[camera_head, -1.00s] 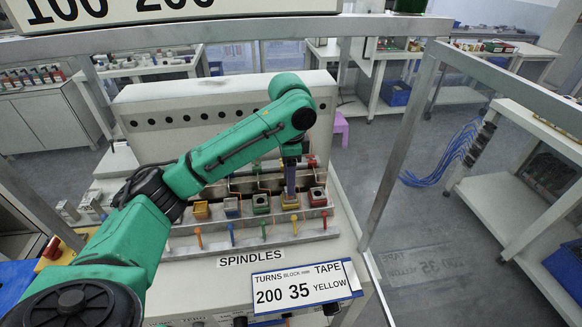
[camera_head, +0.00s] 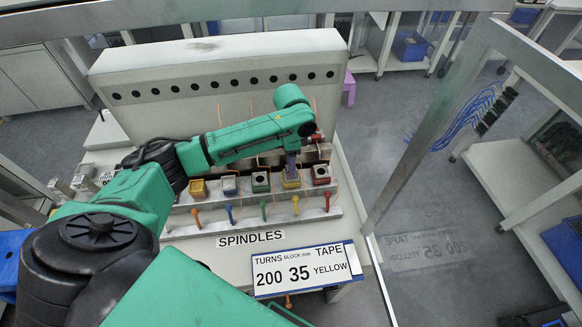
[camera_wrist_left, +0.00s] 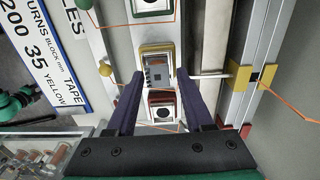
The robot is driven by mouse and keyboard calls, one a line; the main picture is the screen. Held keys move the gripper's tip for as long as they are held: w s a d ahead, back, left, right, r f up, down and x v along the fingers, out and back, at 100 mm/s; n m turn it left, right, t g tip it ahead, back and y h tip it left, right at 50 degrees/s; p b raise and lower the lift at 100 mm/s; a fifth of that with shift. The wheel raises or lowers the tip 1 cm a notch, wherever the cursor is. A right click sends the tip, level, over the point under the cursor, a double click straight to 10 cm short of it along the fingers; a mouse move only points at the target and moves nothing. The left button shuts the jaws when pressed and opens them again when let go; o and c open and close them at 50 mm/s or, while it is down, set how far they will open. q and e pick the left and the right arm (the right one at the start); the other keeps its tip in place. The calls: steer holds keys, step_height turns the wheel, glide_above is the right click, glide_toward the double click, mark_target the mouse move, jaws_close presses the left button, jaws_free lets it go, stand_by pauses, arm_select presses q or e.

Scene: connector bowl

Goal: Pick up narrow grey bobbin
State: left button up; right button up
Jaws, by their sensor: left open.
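My left gripper (camera_head: 291,168) points down over the yellow-edged block (camera_head: 290,181) in the row of coloured blocks on the machine. In the left wrist view its two purple fingers (camera_wrist_left: 160,76) are open, one on each side of the yellow-edged block (camera_wrist_left: 157,54). A grey, patterned piece (camera_wrist_left: 156,73) shows inside that block, between the fingers. I cannot tell whether this is the narrow grey bobbin. No finger is seen clamped on anything. My right gripper is not in view.
A red block (camera_head: 321,174) and a green block (camera_head: 261,182) flank the yellow one. Coloured pegs stand in front, such as the yellow one (camera_head: 295,204). Grey blocks (camera_head: 84,178) stand at the machine's left. The sign (camera_head: 303,269) is in front. Thin orange wires run near the blocks.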

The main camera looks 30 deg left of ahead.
arm_select(q)
steer(key=shift+s+d+f, duration=0.1)
steer(key=shift+s+f, duration=0.1)
steer(key=shift+f, duration=0.45)
steer(key=shift+w, duration=0.1)
jaws_close()
